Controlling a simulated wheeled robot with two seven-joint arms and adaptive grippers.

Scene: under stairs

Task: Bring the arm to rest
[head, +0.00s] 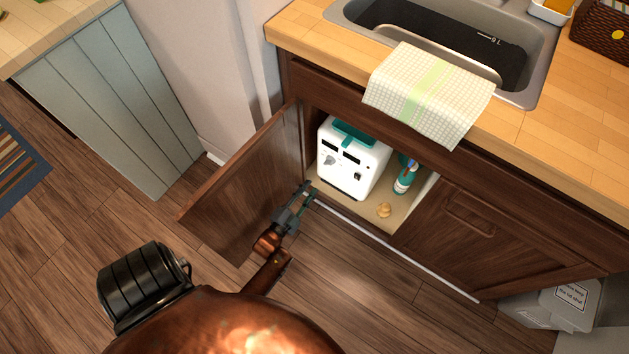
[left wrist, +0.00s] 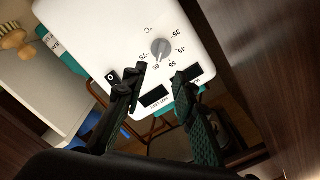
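My left gripper (head: 305,188) reaches low in front of the open cupboard under the sink. In the left wrist view its two dark fingers (left wrist: 160,76) are apart with nothing between them. Beyond the fingertips is a white box-shaped appliance (head: 352,162) with a teal top, standing inside the cupboard. Its front (left wrist: 95,25) carries a grey dial (left wrist: 160,48) marked in degrees, with the pointer close to 65. A small black switch (left wrist: 112,77) and dark panels are on the same face. The fingertips look apart from the dial. My right gripper is not in view.
The open cupboard door (head: 243,190) stands just left of my left gripper. A bottle (head: 404,181) and a small brush (head: 384,211) are right of the appliance. A checked towel (head: 428,92) hangs over the counter edge. A grey bin (head: 560,303) stands at lower right.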

